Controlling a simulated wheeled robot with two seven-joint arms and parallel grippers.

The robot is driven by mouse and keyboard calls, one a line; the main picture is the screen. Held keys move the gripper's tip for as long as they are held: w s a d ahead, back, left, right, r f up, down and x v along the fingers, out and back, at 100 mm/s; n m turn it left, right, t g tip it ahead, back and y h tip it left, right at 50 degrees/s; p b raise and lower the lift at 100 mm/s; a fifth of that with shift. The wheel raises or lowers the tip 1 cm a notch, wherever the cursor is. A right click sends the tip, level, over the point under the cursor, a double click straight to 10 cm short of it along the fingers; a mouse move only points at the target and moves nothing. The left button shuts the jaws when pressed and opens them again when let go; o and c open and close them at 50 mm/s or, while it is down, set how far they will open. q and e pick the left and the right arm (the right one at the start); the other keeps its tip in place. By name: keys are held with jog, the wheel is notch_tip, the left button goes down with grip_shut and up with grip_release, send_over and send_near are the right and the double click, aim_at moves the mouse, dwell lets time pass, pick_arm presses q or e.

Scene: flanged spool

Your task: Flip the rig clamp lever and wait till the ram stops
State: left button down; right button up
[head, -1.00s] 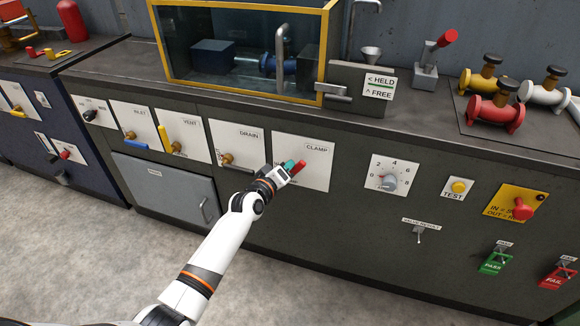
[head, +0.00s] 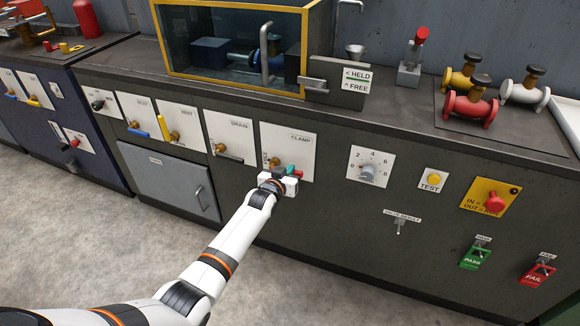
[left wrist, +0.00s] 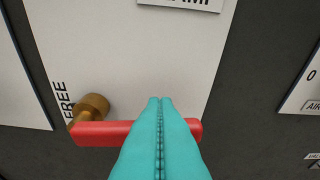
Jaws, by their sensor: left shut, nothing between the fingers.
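The clamp panel (head: 300,140) is a white plate on the bench front. Its red lever (left wrist: 105,133) lies roughly level in the left wrist view, reaching right from a brass pivot (left wrist: 90,108) beside the word FREE. In the head view the lever's red end (head: 298,174) shows just right of my fingers. My left gripper (head: 290,169) has teal fingers, shut together with nothing between them. In the left wrist view its fingertips (left wrist: 160,101) overlap the lever's middle; contact is unclear. Behind glass, the tank (head: 232,50) holds a dark blue block (head: 208,50) and a blue flanged piece (head: 268,50).
A HELD/FREE sign (head: 356,80) stands right of the tank. Drain panel (head: 231,135) is to the left; a dial (head: 368,168), a yellow test button (head: 434,180) and a red knob (head: 494,201) are to the right. Floor before the bench is clear.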

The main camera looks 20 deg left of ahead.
pick_arm(q)
jog(key=shift+d+f, duration=0.15)
jog(key=shift+f, duration=0.3)
dwell(0.6)
